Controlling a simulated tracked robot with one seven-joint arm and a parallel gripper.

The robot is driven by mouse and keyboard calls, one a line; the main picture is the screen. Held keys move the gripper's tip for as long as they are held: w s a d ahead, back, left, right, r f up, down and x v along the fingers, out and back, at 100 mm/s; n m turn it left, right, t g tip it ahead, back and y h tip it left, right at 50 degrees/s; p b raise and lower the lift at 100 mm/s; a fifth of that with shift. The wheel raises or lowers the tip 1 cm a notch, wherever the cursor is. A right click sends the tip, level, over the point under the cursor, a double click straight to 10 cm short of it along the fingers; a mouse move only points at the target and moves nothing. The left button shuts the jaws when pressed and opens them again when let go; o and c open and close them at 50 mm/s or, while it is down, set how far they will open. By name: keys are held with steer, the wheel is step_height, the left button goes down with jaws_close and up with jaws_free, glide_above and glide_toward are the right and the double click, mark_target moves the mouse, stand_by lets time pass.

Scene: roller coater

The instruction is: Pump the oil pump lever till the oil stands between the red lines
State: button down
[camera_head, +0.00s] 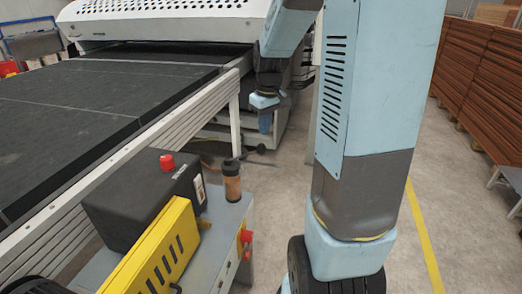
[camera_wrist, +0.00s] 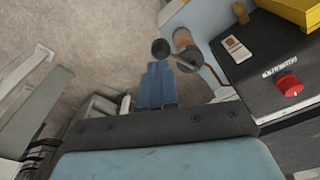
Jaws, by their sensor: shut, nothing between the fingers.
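The oil pump stands at the corner of the grey machine cabinet, with an amber-brown oil cylinder (camera_head: 232,188) under a dark top. The cylinder also shows in the wrist view (camera_wrist: 182,38). A thin lever reaches out from it to a dark round knob (camera_head: 260,150), which also shows in the wrist view (camera_wrist: 160,48). My gripper (camera_head: 265,128) points down with its blue fingers together and empty. In the wrist view the fingertips (camera_wrist: 157,66) appear close to the knob; I cannot tell whether they touch it. The oil level and red lines are too small to read.
A black box with a red knob (camera_head: 167,162) and a yellow slotted cover (camera_head: 158,250) stand left of the pump. A red button (camera_head: 245,237) is on the cabinet's side. The dark conveyor (camera_head: 70,110) lies behind. Open floor (camera_head: 280,185) is right of the pump.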

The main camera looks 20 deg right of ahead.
mark_target(264, 148)
steer(key=shift+w+a+f, duration=0.1)
steer(key=shift+w+f, duration=0.05)
steer(key=shift+f, duration=1.4)
steer(key=shift+w+f, duration=0.15)
steer(key=shift+f, duration=1.4)
steer(key=shift+f, duration=2.2)
steer(key=shift+s, duration=0.1)
steer(key=s, duration=0.1)
steer(key=s+d+r, duration=0.1)
steer(key=shift+s, duration=0.35)
step_height(264, 148, up, 14)
steer(key=s, duration=0.1)
steer(key=shift+s+d+f, duration=0.15)
